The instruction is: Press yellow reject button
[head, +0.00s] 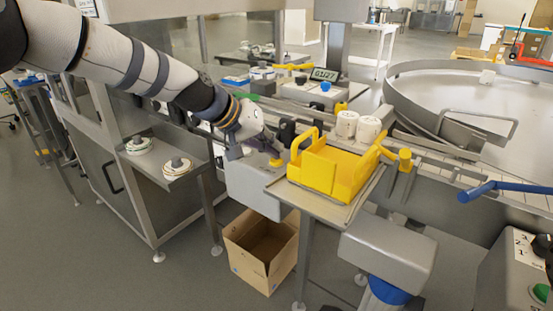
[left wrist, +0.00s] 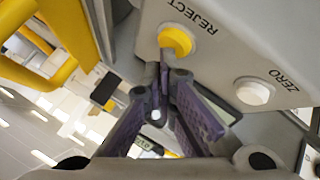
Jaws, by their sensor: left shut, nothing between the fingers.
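The yellow reject button (left wrist: 177,40) is round and sits on a light grey panel beside the printed word REJECT in the left wrist view. In the head view the yellow button (head: 275,161) shows on top of a grey box (head: 250,187). My left gripper (left wrist: 162,62) is shut and empty, its purple-grey fingers together and the tips right at the button's lower edge. I cannot tell whether they touch it. In the head view my left gripper (head: 262,150) is just beside the button, partly hidden by its own wrist. My right gripper is not in view.
A white ZERO button (left wrist: 253,90) is on the same panel. A yellow tray (head: 330,168) with raised handles stands right of the grey box, with white tubs (head: 368,128) behind it. An open cardboard box (head: 263,249) is on the floor below.

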